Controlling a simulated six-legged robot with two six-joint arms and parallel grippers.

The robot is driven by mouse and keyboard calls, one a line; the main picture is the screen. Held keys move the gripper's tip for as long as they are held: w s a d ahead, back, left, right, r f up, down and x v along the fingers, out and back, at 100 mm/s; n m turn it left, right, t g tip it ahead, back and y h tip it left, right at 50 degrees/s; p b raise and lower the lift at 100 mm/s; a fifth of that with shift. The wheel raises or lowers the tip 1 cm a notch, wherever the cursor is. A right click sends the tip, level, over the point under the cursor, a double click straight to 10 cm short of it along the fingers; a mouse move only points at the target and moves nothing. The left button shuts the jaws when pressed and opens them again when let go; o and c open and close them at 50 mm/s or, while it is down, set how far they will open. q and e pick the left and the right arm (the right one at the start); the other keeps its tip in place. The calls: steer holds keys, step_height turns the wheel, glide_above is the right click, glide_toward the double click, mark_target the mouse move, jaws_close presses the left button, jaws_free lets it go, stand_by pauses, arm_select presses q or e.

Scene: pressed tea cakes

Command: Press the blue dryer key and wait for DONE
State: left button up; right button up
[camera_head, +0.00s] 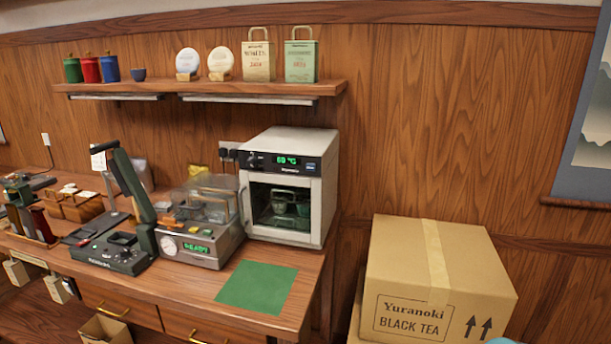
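The dryer (325,205) is a white box-shaped unit at the right end of the counter, below the shelf. Its door has a dark window and looks closed. A few dark green items (290,204) show dimly inside. The black top panel has a green-lit display (287,160) that seems to read a temperature in °C, not DONE. A small blue key (311,167) sits at the panel's right side. Neither of my grippers is in view, and nothing covers the panel.
A grey machine (208,250) reading READY stands left of the dryer. A dark green lever press (110,252) is further left. A green mat (258,287) lies bare in front of the dryer. A Yuranoki Black Tea carton (480,278) stands right of the counter. A shelf (215,87) runs above.

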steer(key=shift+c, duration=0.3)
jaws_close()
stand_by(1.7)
